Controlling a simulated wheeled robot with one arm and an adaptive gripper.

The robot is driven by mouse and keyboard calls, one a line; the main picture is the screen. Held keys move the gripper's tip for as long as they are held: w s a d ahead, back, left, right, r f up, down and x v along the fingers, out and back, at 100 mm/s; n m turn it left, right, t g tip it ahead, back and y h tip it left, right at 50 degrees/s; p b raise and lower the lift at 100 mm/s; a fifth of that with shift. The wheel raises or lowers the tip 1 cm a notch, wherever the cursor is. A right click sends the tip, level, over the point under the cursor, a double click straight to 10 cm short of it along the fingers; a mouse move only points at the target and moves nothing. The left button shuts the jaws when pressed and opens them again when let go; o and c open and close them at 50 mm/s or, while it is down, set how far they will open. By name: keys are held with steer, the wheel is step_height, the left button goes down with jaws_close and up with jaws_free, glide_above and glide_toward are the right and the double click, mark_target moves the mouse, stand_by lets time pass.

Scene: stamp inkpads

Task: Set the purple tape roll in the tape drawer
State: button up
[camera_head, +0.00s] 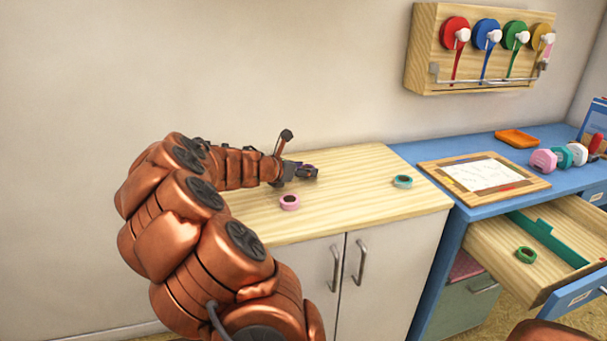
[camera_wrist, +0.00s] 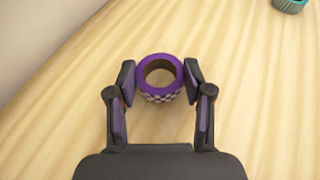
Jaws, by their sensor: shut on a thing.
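The purple tape roll (camera_wrist: 159,89) lies between the fingertips of my gripper (camera_wrist: 159,82) in the wrist view, over the pale wood cabinet top. It has a checkered side and an open centre. My gripper (camera_head: 302,172) is shut on it; in the head view the roll is mostly hidden at the fingers. The open drawer (camera_head: 552,243) at the right, under the blue desk, is pale wood inside with a green divider (camera_head: 546,240). A green tape roll (camera_head: 526,254) lies in its near left part.
A pink tape roll (camera_head: 289,202) lies close to my gripper on the cabinet top (camera_head: 370,205). A teal tape roll (camera_head: 403,181) lies farther right. The blue desk (camera_head: 440,153) holds a framed paper (camera_head: 484,174), an orange tray (camera_head: 516,138) and several stamps. Wall dispensers (camera_head: 485,50) hang above.

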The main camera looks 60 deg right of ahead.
steer(key=shift+f, duration=0.35)
steer(key=shift+f, duration=0.15)
steer(key=o, duration=0.8)
steer(key=shift+o, duration=0.2)
